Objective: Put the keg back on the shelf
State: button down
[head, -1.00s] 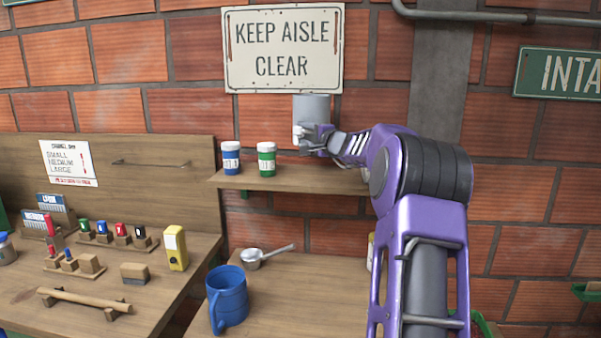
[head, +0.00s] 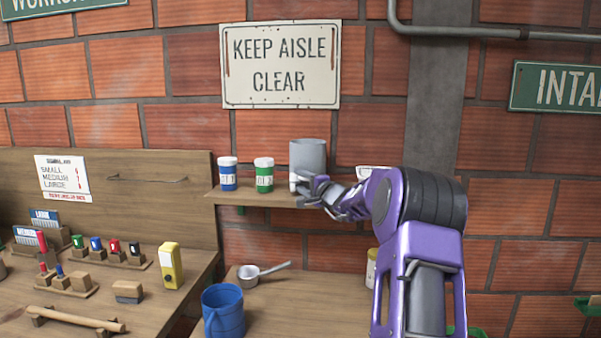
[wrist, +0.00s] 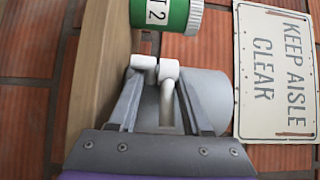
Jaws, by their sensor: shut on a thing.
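The grey cylindrical keg (head: 308,156) is upright at the right part of the wall shelf (head: 225,196), right of two small jars. My gripper (head: 301,186) is shut on its pale side handle. In the wrist view the keg (wrist: 210,100) shows behind the fingers (wrist: 160,100), with the handle between them. The shelf (wrist: 105,75) is on the left there. The keg's base is partly hidden by the gripper, so I cannot tell whether it touches the shelf.
A blue-labelled jar (head: 227,174) and a green-labelled jar (head: 264,175) stand on the shelf left of the keg. The brick wall with a sign (head: 281,65) is behind. A blue mug (head: 224,312) and a ladle (head: 250,276) are on the bench below.

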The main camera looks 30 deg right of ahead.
jog(key=shift+r, duration=0.1)
dwell(0.3)
jog(key=shift+c, duration=1.8)
grip_release()
jog(key=shift+f, duration=0.2)
jog(key=shift+s+r, duration=0.1)
jog(key=shift+r, duration=0.05)
jog(key=s+b, duration=0.2)
jog(key=s, duration=1)
jog(key=shift+d, duration=0.2)
